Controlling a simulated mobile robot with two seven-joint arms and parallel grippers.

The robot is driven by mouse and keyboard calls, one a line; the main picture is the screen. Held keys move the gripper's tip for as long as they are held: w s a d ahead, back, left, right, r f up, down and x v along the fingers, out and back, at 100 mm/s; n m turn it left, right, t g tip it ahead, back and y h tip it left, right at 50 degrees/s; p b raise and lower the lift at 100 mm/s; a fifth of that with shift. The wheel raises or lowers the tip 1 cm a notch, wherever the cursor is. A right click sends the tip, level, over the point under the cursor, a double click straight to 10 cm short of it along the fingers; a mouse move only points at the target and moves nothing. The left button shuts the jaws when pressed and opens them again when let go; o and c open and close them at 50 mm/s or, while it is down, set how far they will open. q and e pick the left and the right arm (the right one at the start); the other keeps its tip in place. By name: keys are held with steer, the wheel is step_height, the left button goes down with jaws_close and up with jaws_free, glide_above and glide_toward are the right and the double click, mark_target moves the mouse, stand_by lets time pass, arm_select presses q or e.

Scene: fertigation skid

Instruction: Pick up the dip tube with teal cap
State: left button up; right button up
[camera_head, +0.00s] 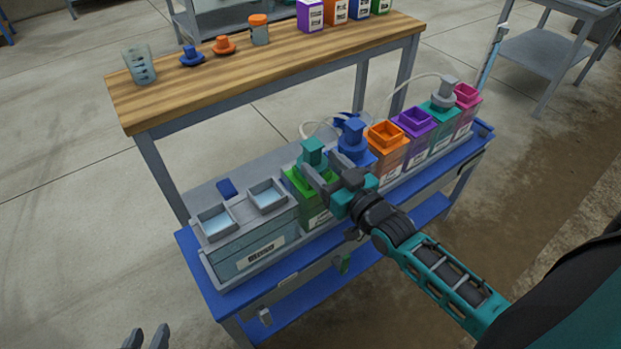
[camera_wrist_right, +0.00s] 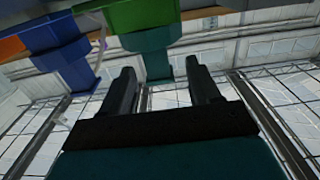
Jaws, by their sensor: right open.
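The teal cap (camera_head: 313,152) of the dip tube stands upright on the green container (camera_head: 299,184); the tube below the cap is hidden. In the right wrist view the teal cap (camera_wrist_right: 153,52) hangs upside down from the green container (camera_wrist_right: 140,14), beyond and roughly between my fingertips. My right gripper (camera_head: 324,176) is open and empty, close in front of the cap; I cannot tell whether it touches. My right fingers also show in the wrist view (camera_wrist_right: 162,75). My left gripper (camera_head: 146,340) shows only its fingertips at the bottom edge, apart with nothing between them.
A blue cap (camera_head: 352,137) stands close right of the gripper, beside an open orange container (camera_head: 386,147) and a purple one (camera_head: 413,130). A grey double-basin tank (camera_head: 250,240) is at left on the blue bench (camera_head: 214,290). A wooden table (camera_head: 190,87) stands behind.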

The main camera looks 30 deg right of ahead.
mark_target(317, 158)
steer(key=w, duration=0.3)
steer(key=w+b, duration=0.1)
steer(key=w, duration=0.2)
steer(key=shift+w+a+f, duration=0.1)
steer(key=shift+a+f, duration=0.05)
steer(key=shift+a, duration=0.05)
steer(key=shift+w+b, duration=0.3)
steer(key=c, duration=0.3)
jaws_close()
